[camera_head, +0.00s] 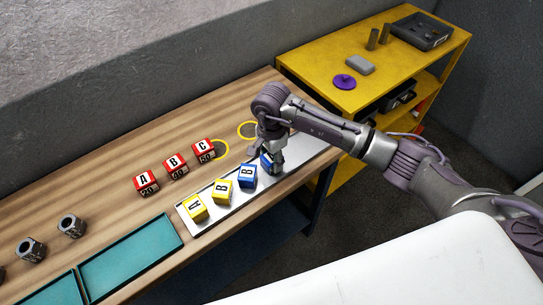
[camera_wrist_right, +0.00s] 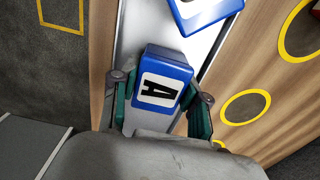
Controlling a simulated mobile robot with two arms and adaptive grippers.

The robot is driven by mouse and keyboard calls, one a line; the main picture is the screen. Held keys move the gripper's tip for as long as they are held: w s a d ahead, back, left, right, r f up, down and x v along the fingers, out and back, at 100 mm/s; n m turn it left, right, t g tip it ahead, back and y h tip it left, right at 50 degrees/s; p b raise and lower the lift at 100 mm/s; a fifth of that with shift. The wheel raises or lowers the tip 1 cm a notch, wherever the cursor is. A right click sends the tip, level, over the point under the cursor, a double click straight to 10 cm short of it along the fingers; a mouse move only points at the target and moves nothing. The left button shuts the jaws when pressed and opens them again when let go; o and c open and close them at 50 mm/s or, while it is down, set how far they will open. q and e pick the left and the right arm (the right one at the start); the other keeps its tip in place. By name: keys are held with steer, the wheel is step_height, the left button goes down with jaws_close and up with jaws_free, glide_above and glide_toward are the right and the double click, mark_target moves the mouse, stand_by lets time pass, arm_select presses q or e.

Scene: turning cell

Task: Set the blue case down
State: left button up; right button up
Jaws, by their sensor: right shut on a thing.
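My right gripper (camera_head: 274,164) is over the right part of the silver tray (camera_head: 300,158). It is shut on a blue case (camera_head: 265,160), mostly hidden behind the fingers in the head view. In the right wrist view, the held blue case (camera_wrist_right: 166,70) shows a white label with a black A, between the two green-padded fingers (camera_wrist_right: 160,104). I cannot tell whether its underside touches the tray. Another blue case (camera_head: 247,176), marked B, stands on the tray left of the gripper; a blue case also shows at the wrist view's top (camera_wrist_right: 205,12). My left gripper is not in view.
Two yellow cases (camera_head: 221,191) stand farther left on the tray. Red cases A, B and C (camera_head: 176,168) stand behind on the wooden bench (camera_head: 110,216), near yellow rings (camera_head: 221,147). Teal trays (camera_head: 130,258) lie at the left. A yellow shelf (camera_head: 320,80) stands behind right.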

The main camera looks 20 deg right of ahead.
mark_target(271, 157)
steer(key=shift+f, duration=0.15)
steer(key=o, duration=1.2)
steer(key=shift+o, duration=0.2)
steer(key=shift+r, duration=0.3)
step_height(271, 157, up, 10)
steer(key=b, duration=0.4)
steer(key=shift+r, duration=0.9)
